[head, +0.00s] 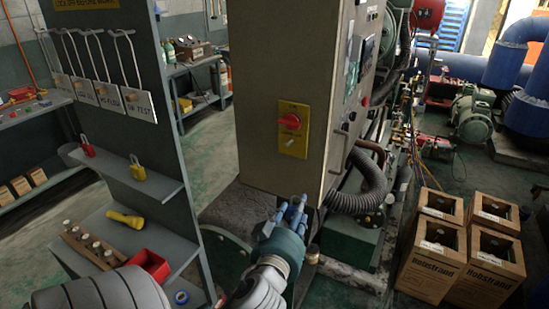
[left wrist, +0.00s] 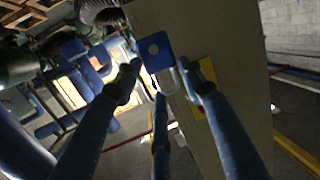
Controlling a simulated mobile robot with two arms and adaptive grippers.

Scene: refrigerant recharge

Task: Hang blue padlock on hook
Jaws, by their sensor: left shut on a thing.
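My left gripper (head: 291,212) is in front of the lower part of the beige cabinet, right of the lockout board. In the left wrist view the blue padlock (left wrist: 155,52) is between the fingertips, its metal shackle (left wrist: 168,80) toward the palm. The gripper is shut on it. In the head view I cannot make out the padlock at the fingers. Several metal hooks with white label plates hang on the grey board; the rightmost hook (head: 128,55) has a plate (head: 139,102) that seems to read "IN TEST". My right gripper is not in view.
A red padlock (head: 87,147) and a yellow padlock (head: 138,170) stand on the board's shelf. A yellow flashlight (head: 125,216) and a red bin (head: 148,265) are on the lower shelf. The cabinet (head: 262,95) has a red switch (head: 290,120). Cardboard boxes (head: 425,266) stand at right.

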